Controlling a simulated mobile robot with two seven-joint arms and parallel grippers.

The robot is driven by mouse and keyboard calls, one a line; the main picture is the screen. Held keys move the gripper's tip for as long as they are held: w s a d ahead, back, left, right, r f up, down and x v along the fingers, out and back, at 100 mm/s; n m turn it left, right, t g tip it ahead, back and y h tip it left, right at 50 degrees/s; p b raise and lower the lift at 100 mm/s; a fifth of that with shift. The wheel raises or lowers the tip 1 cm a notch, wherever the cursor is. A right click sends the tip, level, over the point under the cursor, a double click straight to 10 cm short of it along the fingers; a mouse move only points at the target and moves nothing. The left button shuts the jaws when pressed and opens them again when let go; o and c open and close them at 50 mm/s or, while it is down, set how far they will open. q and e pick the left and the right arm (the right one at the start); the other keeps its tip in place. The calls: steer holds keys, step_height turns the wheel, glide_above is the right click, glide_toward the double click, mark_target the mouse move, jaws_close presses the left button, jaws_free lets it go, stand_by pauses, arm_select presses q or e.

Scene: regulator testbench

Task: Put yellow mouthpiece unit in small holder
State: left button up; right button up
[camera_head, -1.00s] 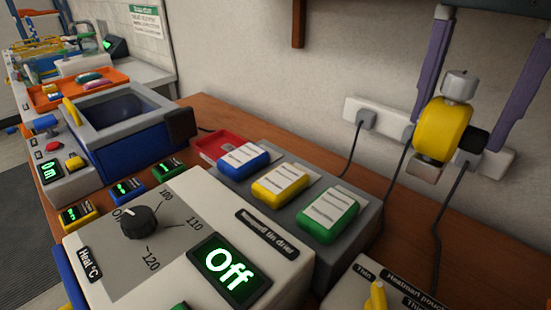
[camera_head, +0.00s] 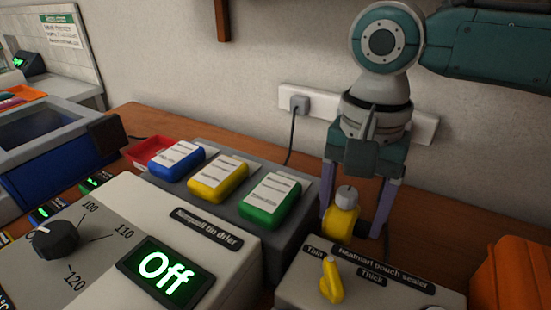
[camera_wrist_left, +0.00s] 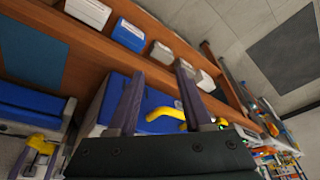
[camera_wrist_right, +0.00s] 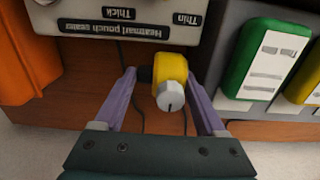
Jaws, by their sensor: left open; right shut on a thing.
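The yellow mouthpiece unit (camera_head: 342,222), with a grey metal cap and a black stub, is held in my right gripper (camera_head: 352,218) in the head view. It hangs behind the pouch sealer, close to the wall. In the right wrist view the unit (camera_wrist_right: 170,67) sits between the two purple fingers of the gripper (camera_wrist_right: 158,78). My left gripper (camera_wrist_left: 160,82) shows only in the left wrist view, open, with nothing between its fingertips. I cannot pick out the small holder for certain in any view.
The heatmart pouch sealer (camera_head: 370,283) stands just in front of the unit. An orange object (camera_head: 512,275) is at the right. A power strip (camera_head: 320,112) is on the wall.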

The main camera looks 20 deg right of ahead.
steer(key=shift+f, duration=0.8)
steer(key=o, duration=1.6)
steer(key=shift+c, duration=0.2)
